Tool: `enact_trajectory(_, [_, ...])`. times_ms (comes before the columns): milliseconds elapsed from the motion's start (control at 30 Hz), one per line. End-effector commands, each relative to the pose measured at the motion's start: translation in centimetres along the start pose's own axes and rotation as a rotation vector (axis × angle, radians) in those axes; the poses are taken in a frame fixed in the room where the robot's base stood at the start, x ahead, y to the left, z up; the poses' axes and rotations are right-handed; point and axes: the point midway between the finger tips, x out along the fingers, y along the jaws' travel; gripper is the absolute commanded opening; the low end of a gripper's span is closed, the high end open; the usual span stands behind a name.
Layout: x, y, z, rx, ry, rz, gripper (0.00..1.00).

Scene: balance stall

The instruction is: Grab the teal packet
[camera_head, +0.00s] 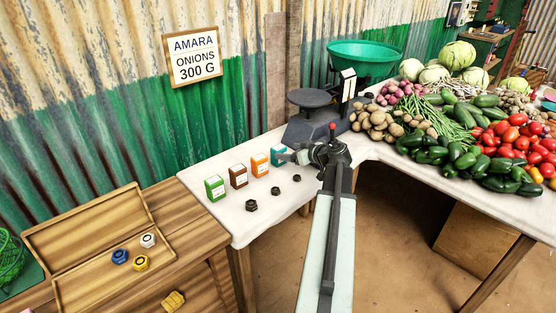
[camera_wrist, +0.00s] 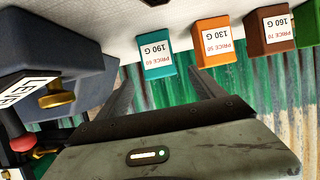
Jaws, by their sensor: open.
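The teal packet (camera_head: 278,155) stands upright on the white-covered stall table at the right end of a row of packets, partly hidden by my gripper. In the wrist view the teal packet (camera_wrist: 155,58), with a white label reading 190 G, shows ahead of the gap between my fingers, upside down. My gripper (camera_wrist: 162,80) is open, with nothing seen held between its fingers. In the head view my gripper (camera_head: 297,152) is just right of the teal packet; whether it touches is not clear.
An orange packet (camera_head: 260,165), a brown packet (camera_head: 238,176) and a green packet (camera_head: 214,188) continue the row leftward. Dark weights (camera_head: 275,191) lie in front. A dark scale (camera_head: 308,128) stands close behind my gripper. Vegetables (camera_head: 470,140) fill the right table.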

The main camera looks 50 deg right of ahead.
Motion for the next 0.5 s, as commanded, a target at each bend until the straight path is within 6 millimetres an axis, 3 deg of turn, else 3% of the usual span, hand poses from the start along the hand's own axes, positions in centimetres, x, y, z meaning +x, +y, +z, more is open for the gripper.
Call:
enact_trajectory(33, [0.9,0.1,0.2,-0.001,0.000,-0.001,0.78])
enact_trajectory(267, [2.0,0.1,0.0,-0.001,0.000,0.000,0.78])
enact_trajectory(500, [6.0,0.2,-0.1,0.000,0.001,0.001,0.78])
